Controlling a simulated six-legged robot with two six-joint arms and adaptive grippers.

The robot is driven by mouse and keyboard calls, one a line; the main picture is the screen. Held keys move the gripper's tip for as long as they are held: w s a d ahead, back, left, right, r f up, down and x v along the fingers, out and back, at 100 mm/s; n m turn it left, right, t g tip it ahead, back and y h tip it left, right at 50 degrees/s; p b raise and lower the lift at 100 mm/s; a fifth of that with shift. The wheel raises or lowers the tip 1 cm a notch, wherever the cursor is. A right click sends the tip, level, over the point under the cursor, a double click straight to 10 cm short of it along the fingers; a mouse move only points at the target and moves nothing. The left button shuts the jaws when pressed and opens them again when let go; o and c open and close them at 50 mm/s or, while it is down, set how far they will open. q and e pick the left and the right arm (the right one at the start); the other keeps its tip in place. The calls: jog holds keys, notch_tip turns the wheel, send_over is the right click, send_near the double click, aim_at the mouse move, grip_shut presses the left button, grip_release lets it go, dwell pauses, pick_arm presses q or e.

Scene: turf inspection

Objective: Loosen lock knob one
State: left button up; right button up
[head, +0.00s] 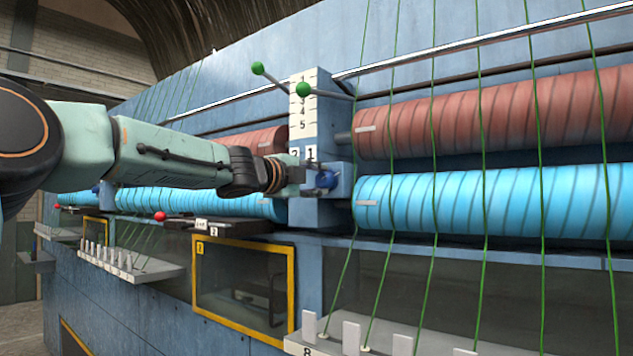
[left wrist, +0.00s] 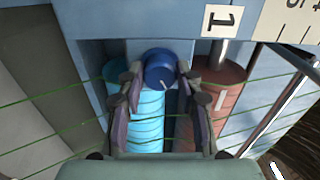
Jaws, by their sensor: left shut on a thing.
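Lock knob one is a round blue knob (head: 326,179) on the front of the grey-blue post (head: 317,212), just below a white label marked 1 (head: 310,152). The left wrist view shows the knob (left wrist: 160,70) from close up, with a light pointer line on its face. My left gripper (head: 302,180) reaches it from the left. In the left wrist view its two fingers lie on either side of the knob, shut on it. In the head view the gripper hides part of the knob's left side. My right gripper is not in view.
A white scale plate (head: 304,105) stands above, with a lever ending in green balls (head: 303,89). Red rollers (head: 490,110) and light blue rollers (head: 490,200) flank the post. Green yarns (head: 434,140) run down in front on the right. A yellow-framed window (head: 243,288) sits below.

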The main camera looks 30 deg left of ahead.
pick_arm(q)
jog(key=m, duration=0.4)
jog(key=shift+d+f+m, duration=0.1)
jog(key=shift+f+m, duration=0.1)
jog(key=shift+m, duration=0.1)
jog(key=m, duration=0.2)
jog(key=m+b, duration=0.1)
jog(key=shift+w+d+f+m, duration=0.1)
jog(key=shift+f+m, duration=0.05)
jog(key=shift+m, duration=0.25)
jog(key=m, duration=0.4)
jog(key=shift+b, duration=0.4)
jog(key=m+b, duration=0.1)
jog(key=m, duration=0.4)
jog(key=shift+m, duration=0.3)
jog(key=o, duration=0.8)
jog(key=shift+c, duration=0.2)
jog(key=o, duration=0.4)
jog(key=shift+s+r, duration=0.25)
